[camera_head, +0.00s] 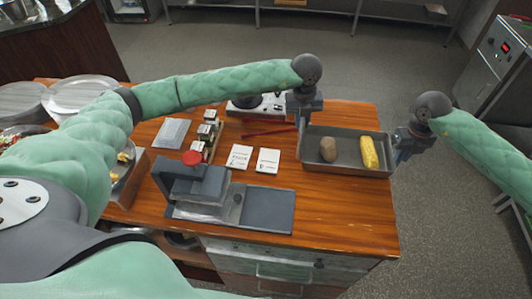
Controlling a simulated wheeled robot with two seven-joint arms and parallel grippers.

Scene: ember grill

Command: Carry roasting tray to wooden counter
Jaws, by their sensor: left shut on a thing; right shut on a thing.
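The grey roasting tray (348,171) is at the right end of the wooden counter (345,220), over its top. It holds a brown potato (328,149) and a yellow corn cob (369,153). My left gripper (303,122) is shut on the tray's left end, near the far corner. My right gripper (402,155) is shut on the tray's right end. The fingertips are partly hidden by the gripper bodies and the tray rim. I cannot tell whether the tray's bottom touches the counter.
White cards (268,160), red tongs (270,133), small jars (205,130) and a scale (257,104) lie left of the tray. Plates (82,93) are stacked at far left. Bare counter lies in front of the tray.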

